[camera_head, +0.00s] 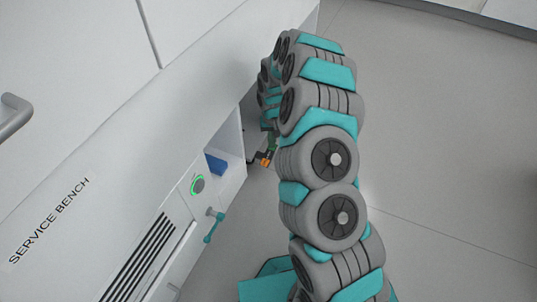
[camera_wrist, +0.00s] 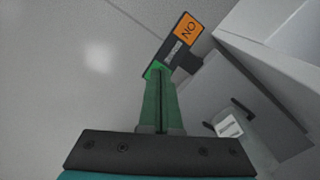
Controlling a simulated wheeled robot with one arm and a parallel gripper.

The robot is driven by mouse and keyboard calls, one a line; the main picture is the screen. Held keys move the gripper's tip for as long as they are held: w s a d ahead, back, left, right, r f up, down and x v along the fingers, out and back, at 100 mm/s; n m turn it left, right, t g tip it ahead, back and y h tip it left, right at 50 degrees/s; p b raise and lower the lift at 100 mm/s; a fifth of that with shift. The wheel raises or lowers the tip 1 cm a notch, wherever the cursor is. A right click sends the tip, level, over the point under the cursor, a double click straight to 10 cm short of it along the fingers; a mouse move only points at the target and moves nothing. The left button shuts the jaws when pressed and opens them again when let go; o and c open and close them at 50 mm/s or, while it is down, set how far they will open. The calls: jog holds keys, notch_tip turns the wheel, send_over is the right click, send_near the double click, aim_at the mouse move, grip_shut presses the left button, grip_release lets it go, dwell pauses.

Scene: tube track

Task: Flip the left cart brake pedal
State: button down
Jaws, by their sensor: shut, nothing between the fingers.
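The brake pedal (camera_wrist: 183,38) is a dark bar with an orange end marked "ON", a black middle and a bright green end. It juts from a dark mount at the white cabinet's side. My gripper (camera_wrist: 161,76) is shut and empty, its dark green fingers together. The fingertips overlap the pedal's green end in the wrist view; I cannot tell whether they touch it. In the head view the pedal's orange end (camera_head: 266,160) shows low beside the bench, and my arm hides most of the gripper.
The white service bench (camera_head: 110,145) runs along the left, with a green-ringed knob (camera_head: 198,185), a teal handle (camera_head: 213,227) and a blue block (camera_head: 216,164) in an open recess. A grey bracket with a white part (camera_wrist: 229,126) lies right of my fingers. Open floor (camera_head: 440,150) lies to the right.

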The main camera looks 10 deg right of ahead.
jog(key=shift+f, duration=0.65)
jog(key=shift+r, duration=0.1)
dwell(0.3)
jog(key=shift+r+p, duration=0.95)
jog(key=shift+r, duration=2.45)
jog(key=shift+r, duration=0.2)
jog(key=s+a+r+n+p, duration=0.1)
jog(key=s+a+r+p, duration=0.15)
jog(key=s+r, duration=0.75)
jog(key=s+a+r+n+p, duration=0.1)
jog(key=s+r+p, duration=0.3)
jog(key=r, duration=0.9)
jog(key=s+d+r+p, duration=0.1)
jog(key=s+r, duration=0.3)
jog(key=s, duration=0.6)
jog(key=s+d+r+g+p, duration=0.1)
jog(key=s+r+p, duration=0.1)
jog(key=s+r, duration=0.3)
jog(key=s+d+r+p, duration=0.1)
jog(key=s+r, duration=0.4)
jog(key=s, duration=0.9)
jog(key=shift+s+d+m+g, duration=0.25)
jog(key=shift+s+m+g, duration=0.05)
jog(key=shift+m+g, duration=0.1)
